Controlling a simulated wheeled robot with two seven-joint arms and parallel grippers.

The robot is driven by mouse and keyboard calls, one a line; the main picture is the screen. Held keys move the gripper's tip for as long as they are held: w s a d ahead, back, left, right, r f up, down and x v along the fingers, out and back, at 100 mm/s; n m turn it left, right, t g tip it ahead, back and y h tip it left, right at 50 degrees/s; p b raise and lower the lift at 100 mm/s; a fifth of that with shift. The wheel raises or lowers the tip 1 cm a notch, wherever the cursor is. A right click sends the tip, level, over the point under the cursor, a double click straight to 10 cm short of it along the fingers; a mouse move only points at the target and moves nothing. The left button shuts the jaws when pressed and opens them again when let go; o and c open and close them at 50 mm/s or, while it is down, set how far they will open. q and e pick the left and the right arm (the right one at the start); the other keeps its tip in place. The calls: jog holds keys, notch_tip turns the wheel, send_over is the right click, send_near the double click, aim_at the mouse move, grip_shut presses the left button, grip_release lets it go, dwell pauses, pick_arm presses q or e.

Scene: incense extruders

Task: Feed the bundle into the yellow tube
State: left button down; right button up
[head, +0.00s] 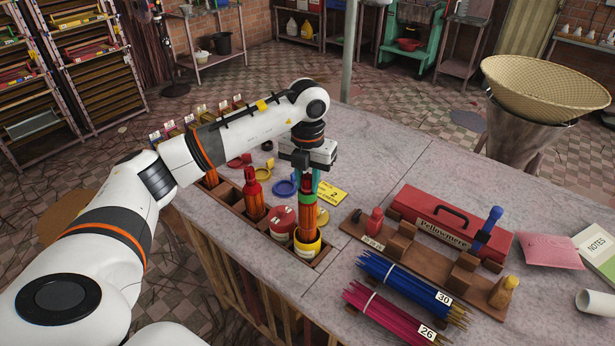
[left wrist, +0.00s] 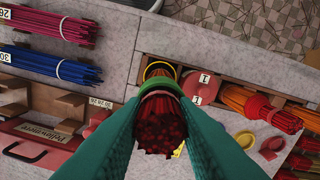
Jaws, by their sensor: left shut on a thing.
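The bundle (head: 308,215) is a tight bunch of orange-red sticks with a green band near its top. It stands roughly upright above the yellow tube (head: 300,249), in the rack at the table's front edge. Its lower end appears to be at or inside the yellow rim; how deep I cannot tell. My left gripper (head: 306,178) points down and is shut on the bundle near the green band. In the left wrist view the teal fingers pinch the bundle (left wrist: 158,138), red stick ends facing the camera, with the yellow rim (left wrist: 158,67) behind. My right gripper is not in view.
A red-capped tube (head: 282,222) stands just left of the yellow one. Another bundle (head: 253,203) stands further left in the rack. Blue (head: 410,280) and magenta (head: 385,310) stick bundles and a red toolbox (head: 450,222) lie to the right. Loose coloured rings (head: 285,188) lie behind.

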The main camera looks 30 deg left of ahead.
aim_at(308, 196)
pick_arm(q)
jog(key=shift+f+b, duration=4.55)
jog(key=shift+f, duration=2)
jog(key=c, duration=1.1)
grip_release()
jog(key=shift+r+p, duration=2.8)
jog(key=shift+r, duration=1.25)
jog(key=shift+f, duration=0.1)
